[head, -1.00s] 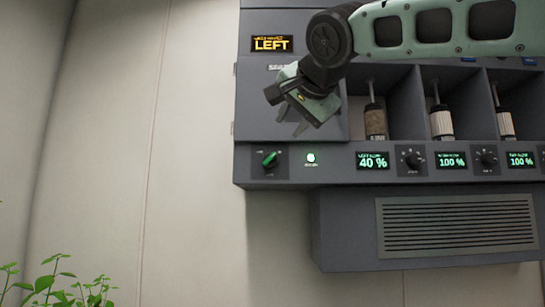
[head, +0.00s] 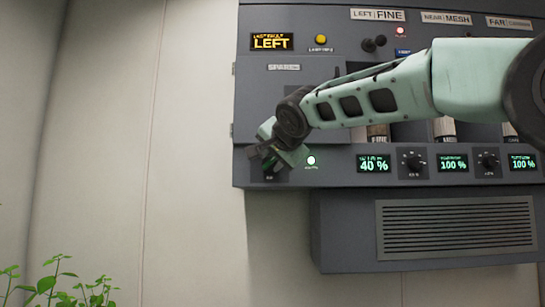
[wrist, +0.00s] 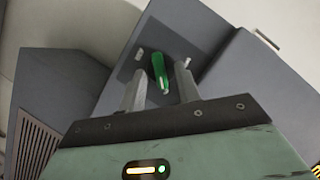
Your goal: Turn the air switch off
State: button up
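The air switch, a green rotary handle (wrist: 159,70), is on the dark grey panel face. In the wrist view it stands between the two fingers of my gripper (wrist: 159,84), with a visible gap on each side. My gripper is open and does not appear to touch the handle. In the head view my gripper (head: 268,166) is at the panel's lower left corner and mostly hides the switch and its label.
Dials (head: 412,161) and green percent displays (head: 373,164) line the panel to the right. A vented box (head: 456,227) juts out below. A yellow LEFT display (head: 271,41) is above. Pale wall lies to the left, with a green plant (head: 70,290) at the lower left.

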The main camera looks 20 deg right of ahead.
grip_shut()
jog(key=shift+n, duration=0.3)
jog(key=n+h, duration=0.1)
jog(key=n+g+h, duration=0.1)
jog(key=n, duration=0.1)
jog(key=shift+w+a+r+p, duration=0.1)
jog(key=shift+a+r+p, duration=0.05)
jog(key=shift+a+p, duration=0.15)
jog(key=n+g+h, duration=0.1)
jog(key=n, duration=0.1)
jog(key=shift+a+n+h+p, duration=0.15)
jog(key=shift+n+h+p, duration=0.15)
jog(key=shift+p, duration=0.05)
jog(key=n+h, duration=0.2)
jog(key=n, duration=0.1)
jog(key=shift+w+a+g+p, duration=0.1)
jog(key=shift+a+g+p, duration=0.1)
jog(key=shift+g+p, duration=0.1)
jog(key=shift+a+f+n+h, duration=0.1)
jog(key=shift+n+h, duration=0.4)
jog(key=shift+n, duration=0.3)
jog(key=shift+a+f+n+h, duration=0.1)
jog(key=shift+n+h, duration=0.4)
jog(key=shift+n, duration=0.3)
